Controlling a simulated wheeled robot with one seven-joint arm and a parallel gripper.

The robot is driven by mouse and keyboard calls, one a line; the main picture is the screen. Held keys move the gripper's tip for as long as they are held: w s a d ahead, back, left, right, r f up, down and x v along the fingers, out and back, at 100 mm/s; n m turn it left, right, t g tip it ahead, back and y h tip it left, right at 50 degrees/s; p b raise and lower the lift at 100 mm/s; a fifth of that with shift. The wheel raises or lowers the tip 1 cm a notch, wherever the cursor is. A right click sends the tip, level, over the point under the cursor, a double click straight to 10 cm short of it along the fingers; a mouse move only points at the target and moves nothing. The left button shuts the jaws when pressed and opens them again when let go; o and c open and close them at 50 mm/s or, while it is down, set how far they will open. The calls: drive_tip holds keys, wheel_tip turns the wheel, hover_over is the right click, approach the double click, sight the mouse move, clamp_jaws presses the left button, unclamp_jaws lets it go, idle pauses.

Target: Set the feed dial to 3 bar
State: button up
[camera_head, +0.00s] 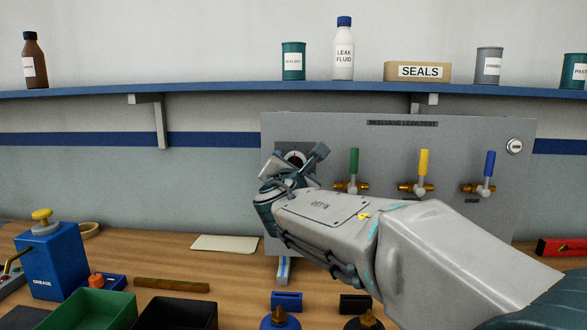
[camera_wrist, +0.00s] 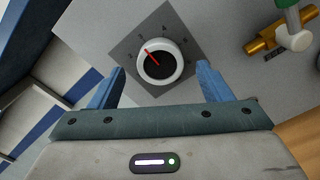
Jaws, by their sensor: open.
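The feed dial (camera_wrist: 160,61) is a round knob with a white rim, a black face and a red pointer, on a dark square scale plate (camera_wrist: 178,32) in the wrist view. The pointer aims to the upper left of that picture. My gripper (camera_wrist: 160,80) is open, its two blue fingers on either side of the dial with gaps showing; I cannot tell its depth from the panel. In the head view the dial (camera_head: 296,158) is partly hidden behind my gripper (camera_head: 303,162).
The grey leak-test panel (camera_head: 400,140) also carries green (camera_head: 354,161), yellow (camera_head: 424,163) and blue (camera_head: 489,164) valve handles right of the dial. A blue shelf (camera_head: 200,90) with bottles and cans runs above. A grease box (camera_head: 52,262) and bins stand on the bench at left.

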drive_tip(key=s, duration=1.1)
drive_tip(key=shift+s+a+b, duration=0.2)
drive_tip(key=shift+s+b, duration=0.1)
